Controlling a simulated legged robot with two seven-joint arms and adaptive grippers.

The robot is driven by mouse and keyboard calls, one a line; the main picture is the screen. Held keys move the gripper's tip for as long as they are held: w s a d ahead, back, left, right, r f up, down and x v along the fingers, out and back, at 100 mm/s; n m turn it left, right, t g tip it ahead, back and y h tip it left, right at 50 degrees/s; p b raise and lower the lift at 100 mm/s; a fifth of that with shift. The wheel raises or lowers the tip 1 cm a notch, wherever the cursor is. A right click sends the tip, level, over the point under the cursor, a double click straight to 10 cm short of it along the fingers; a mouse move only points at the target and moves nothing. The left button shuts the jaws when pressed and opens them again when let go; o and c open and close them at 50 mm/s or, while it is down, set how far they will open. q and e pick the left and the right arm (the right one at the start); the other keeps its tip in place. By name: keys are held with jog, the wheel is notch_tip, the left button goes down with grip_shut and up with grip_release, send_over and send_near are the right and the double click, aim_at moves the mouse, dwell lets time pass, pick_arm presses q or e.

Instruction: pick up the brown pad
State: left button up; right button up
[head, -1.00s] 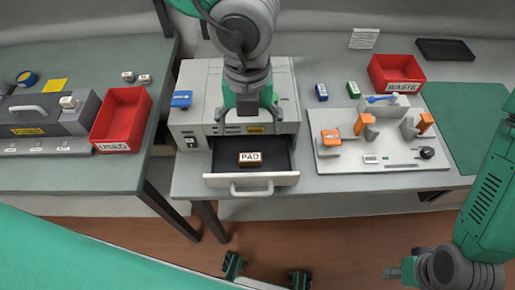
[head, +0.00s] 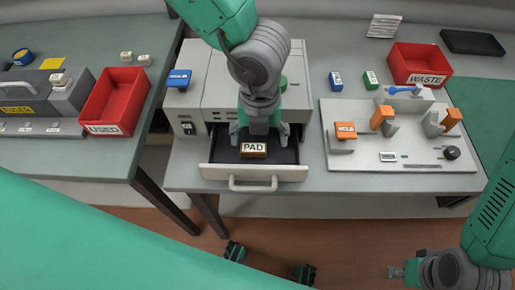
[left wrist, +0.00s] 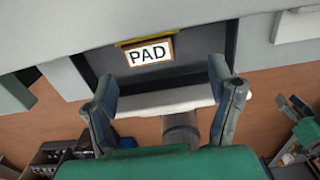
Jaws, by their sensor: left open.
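The brown pad (head: 253,151), with a white PAD label on top, lies in the open drawer (head: 217,172) of the grey machine. It also shows in the left wrist view (left wrist: 149,52), just beyond the fingertips and roughly between their lines. My left gripper (head: 260,136) is open and empty, above the back of the drawer; its spread fingers also show in the left wrist view (left wrist: 163,75). They appear apart from the pad. My right gripper (head: 396,272) is at the lower right, away from the table; its finger opening is too small to make out.
The grey machine (head: 208,95) stands behind the drawer, with a blue item (head: 179,78) on its left top. A fixture board (head: 415,157) with orange parts lies to the right. Red USED (head: 113,100) and WASTE (head: 420,64) bins stand left and back right.

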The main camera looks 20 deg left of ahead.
aim_at(255, 147)
pick_arm(q)
jog(key=f, duration=0.1)
jog(key=a+f, duration=0.1)
jog(key=f, duration=0.1)
jog(key=a+f, duration=0.1)
jog(key=f, duration=0.1)
jog(key=shift+w, duration=0.2)
jog(key=shift+f, duration=0.25)
jog(key=shift+d, duration=0.3)
jog(key=shift+d+r, duration=0.1)
jog(key=shift+d, duration=0.1)
jog(key=c, duration=1.1)
jog(key=shift+o, duration=0.3)
jog(key=shift+a, duration=0.1)
